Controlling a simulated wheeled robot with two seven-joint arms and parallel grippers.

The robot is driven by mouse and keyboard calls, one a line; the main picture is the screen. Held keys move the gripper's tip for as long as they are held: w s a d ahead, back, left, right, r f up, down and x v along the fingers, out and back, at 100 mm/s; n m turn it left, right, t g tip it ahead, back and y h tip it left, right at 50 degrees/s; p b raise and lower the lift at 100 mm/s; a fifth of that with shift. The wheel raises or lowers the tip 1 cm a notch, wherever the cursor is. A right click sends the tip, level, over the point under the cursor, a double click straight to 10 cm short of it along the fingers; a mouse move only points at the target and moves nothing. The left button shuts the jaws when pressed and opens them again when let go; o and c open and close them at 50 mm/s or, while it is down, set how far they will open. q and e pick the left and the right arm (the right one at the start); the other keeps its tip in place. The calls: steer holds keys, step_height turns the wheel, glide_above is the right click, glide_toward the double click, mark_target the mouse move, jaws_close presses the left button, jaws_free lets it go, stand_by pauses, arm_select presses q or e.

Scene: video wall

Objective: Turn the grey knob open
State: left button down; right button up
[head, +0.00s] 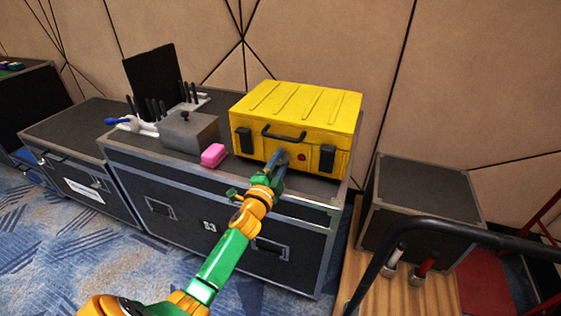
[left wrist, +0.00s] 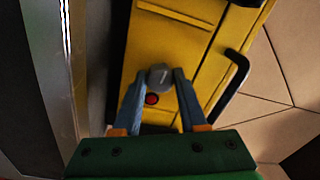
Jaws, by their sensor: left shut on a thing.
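A yellow case (head: 296,110) stands on a black flight case, its front towards me. A grey knob (left wrist: 159,75) sits on the yellow front, with a red button (left wrist: 152,99) beside it. The button also shows in the head view (head: 302,156). My left gripper (head: 281,158) reaches the front of the case. In the left wrist view its two blue-grey fingers (left wrist: 160,84) are on either side of the knob and shut on it. In the head view the fingers mostly hide the knob. The right gripper is not in view.
A pink block (head: 214,155) and a grey box (head: 187,131) stand left of the yellow case on the black flight case (head: 150,165). A black handle (head: 284,134) and dark latches are on the yellow front. A black rail (head: 440,226) crosses the lower right.

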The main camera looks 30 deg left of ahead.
arm_select(q)
steer(key=shift+n, duration=0.6)
steer(key=shift+c, duration=2.2)
jaws_free()
steer(key=v, duration=0.7)
steer(key=shift+p, duration=0.45)
